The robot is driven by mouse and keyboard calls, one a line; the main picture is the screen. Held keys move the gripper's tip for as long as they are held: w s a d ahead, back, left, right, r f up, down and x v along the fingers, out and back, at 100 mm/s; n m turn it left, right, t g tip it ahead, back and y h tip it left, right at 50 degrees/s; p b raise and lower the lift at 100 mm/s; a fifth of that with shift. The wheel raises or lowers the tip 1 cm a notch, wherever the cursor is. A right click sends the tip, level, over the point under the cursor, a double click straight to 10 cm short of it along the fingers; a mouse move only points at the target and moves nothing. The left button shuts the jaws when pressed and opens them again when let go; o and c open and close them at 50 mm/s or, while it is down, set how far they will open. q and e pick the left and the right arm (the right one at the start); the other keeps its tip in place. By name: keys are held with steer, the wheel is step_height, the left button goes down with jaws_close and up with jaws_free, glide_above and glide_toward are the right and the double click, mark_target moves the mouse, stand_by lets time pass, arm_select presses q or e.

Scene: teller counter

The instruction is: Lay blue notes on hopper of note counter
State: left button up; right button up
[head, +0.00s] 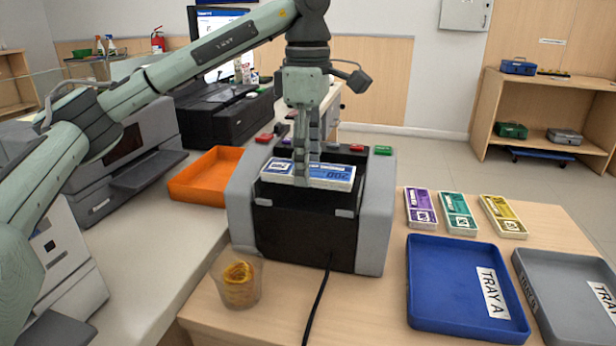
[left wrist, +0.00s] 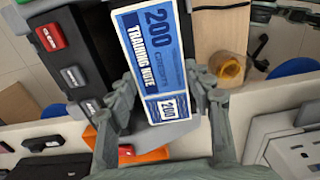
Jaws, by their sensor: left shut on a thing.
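The blue notes (head: 335,178) are a strapped-looking stack marked 200, lying roughly flat over the top hopper of the note counter (head: 375,215). My left gripper (head: 307,180) reaches down from above and is shut on the blue notes. In the left wrist view the blue notes (left wrist: 152,50) sit between the two fingers of my left gripper (left wrist: 160,90), with their printed face showing. Whether the stack rests on the hopper or hangs just above it, I cannot tell. The hopper floor is hidden under the notes. My right gripper is not seen.
Purple notes (head: 421,208), green notes (head: 458,213) and yellow notes (head: 503,216) lie right of the counter. Blue tray A (head: 440,317) and a grey tray (head: 570,290) are in front of them. A cup of rubber bands (head: 238,285) stands front left; an orange tray (head: 190,190) is behind.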

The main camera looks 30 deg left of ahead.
arm_select(q)
step_height(320, 180, down, 3)
steer(key=shift+r, duration=0.15)
steer(key=shift+f, duration=0.3)
steer(key=o, duration=1.1)
steer(key=shift+r, duration=0.1)
